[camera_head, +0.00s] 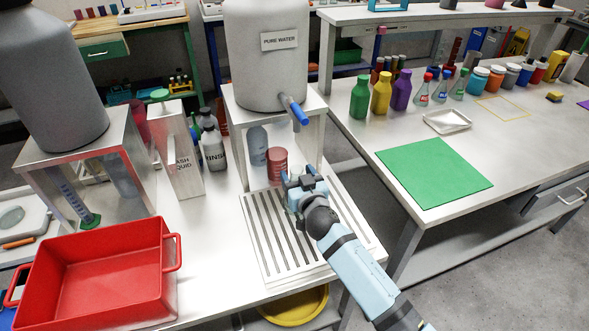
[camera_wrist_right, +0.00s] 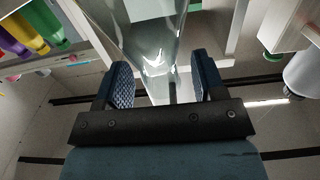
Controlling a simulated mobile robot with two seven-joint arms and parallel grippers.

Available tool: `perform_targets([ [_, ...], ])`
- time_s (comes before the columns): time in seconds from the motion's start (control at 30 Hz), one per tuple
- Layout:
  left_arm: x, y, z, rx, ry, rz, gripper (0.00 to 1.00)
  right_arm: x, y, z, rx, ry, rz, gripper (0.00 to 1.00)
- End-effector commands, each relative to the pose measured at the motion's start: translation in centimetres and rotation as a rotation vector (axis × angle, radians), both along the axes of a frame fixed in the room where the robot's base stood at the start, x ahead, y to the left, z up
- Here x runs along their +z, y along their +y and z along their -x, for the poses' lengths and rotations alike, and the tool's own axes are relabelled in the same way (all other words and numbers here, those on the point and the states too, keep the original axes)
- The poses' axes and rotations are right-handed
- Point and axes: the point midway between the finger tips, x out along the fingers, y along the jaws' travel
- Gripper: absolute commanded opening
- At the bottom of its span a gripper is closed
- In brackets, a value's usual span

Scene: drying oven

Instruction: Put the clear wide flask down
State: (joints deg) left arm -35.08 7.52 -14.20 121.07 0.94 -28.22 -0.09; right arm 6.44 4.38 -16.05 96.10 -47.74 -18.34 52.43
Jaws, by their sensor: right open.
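My right gripper (camera_head: 301,183) is over the slatted drain rack (camera_head: 268,245), in front of the pure water stand. Its jaws also show in the right wrist view (camera_wrist_right: 161,84), open, with one blue padded finger at each side. A clear glass vessel, which looks like the clear wide flask (camera_wrist_right: 152,42), is between and beyond the fingers in the wrist view. I cannot tell whether either finger touches it. In the head view I cannot make out the flask at the gripper. My left gripper is not in view.
The pure water tank (camera_head: 262,75) has a blue-handled tap (camera_head: 297,112) close above my gripper. A red can (camera_head: 277,163) stands behind the gripper. A red tub (camera_head: 95,275) is at left. The right table has a clear green mat (camera_head: 433,172), a white tray (camera_head: 447,122) and several bottles.

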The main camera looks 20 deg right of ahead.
Motion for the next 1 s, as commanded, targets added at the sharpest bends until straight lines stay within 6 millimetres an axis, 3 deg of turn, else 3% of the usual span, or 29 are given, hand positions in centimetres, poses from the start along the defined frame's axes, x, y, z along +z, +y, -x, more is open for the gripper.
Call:
perform_targets([
  [0.1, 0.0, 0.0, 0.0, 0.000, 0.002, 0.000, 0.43, -0.1, -0.1, 2.9, 0.000, 0.002, -0.002, 0.63],
  [0.3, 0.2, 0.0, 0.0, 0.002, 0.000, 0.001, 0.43, 0.0, -0.3, 6.9, -0.001, 0.001, -0.001, 0.63],
  [0.53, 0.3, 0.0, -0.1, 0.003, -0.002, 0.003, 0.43, -0.2, -0.3, 9.4, 0.000, 0.006, -0.001, 0.63],
  [0.67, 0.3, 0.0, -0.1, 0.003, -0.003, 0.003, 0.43, -2.5, -0.6, 12.1, 0.007, 0.076, 0.006, 0.63],
  [0.77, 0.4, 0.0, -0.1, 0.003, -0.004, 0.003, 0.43, -5.8, -0.7, 16.1, 0.030, 0.192, 0.017, 0.63],
  [0.9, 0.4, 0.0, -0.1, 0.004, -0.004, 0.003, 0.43, -10.2, -0.3, 23.6, 0.107, 0.387, 0.030, 0.63],
  [1.0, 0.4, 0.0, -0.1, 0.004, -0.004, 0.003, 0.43, -12.1, 0.3, 28.1, 0.174, 0.491, 0.035, 0.63],
])
